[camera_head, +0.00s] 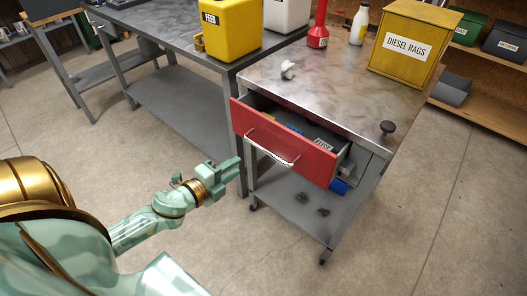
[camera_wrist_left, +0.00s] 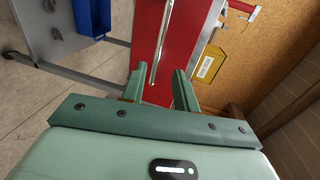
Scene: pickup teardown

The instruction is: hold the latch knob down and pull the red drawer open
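The red drawer (camera_head: 290,140) stands pulled out of the metal cart, with a pale bar handle (camera_head: 272,152) on its front. Dark, blue and labelled items show inside it. The black latch knob (camera_head: 388,127) stands on the cart top's near right corner, with nothing on it. My left gripper (camera_head: 238,166) is left of the drawer front, apart from the handle in the head view. In the left wrist view its fingers (camera_wrist_left: 159,72) are open, with the red drawer front (camera_wrist_left: 182,35) and the handle (camera_wrist_left: 157,50) beyond them. My right gripper is in neither view.
The cart top (camera_head: 335,95) bears a yellow rag box (camera_head: 412,45), a red bottle (camera_head: 318,28), a white bottle (camera_head: 359,25) and a small white item (camera_head: 288,70). A grey bench (camera_head: 165,40) with a yellow can (camera_head: 230,30) stands behind left. The front floor is clear.

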